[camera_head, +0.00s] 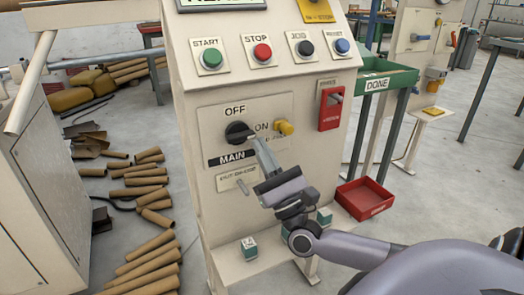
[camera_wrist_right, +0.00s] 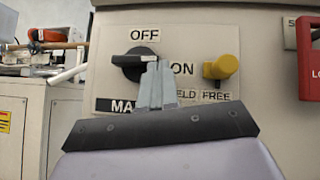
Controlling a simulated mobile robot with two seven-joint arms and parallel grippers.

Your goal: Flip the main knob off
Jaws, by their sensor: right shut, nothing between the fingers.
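The main knob (camera_head: 238,133) is a black rotary knob on the beige cabinet front, between an OFF label above and an ON label to its right, with a MAIN plate below. In the right wrist view the knob (camera_wrist_right: 132,64) has its white-marked end pointing right, towards ON. My right gripper (camera_head: 257,143) is shut and empty, its fingertips at the knob's right end. In the wrist view the right gripper (camera_wrist_right: 155,68) overlaps that end; whether it touches cannot be told. My left gripper is not in view.
A yellow knob (camera_head: 283,127) sits just right of the main knob, and a red lockout box (camera_head: 331,106) further right. Green, red, black and blue buttons line the panel above. A red bin (camera_head: 364,198) stands at the lower right. Cardboard tubes (camera_head: 145,180) lie on the floor left.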

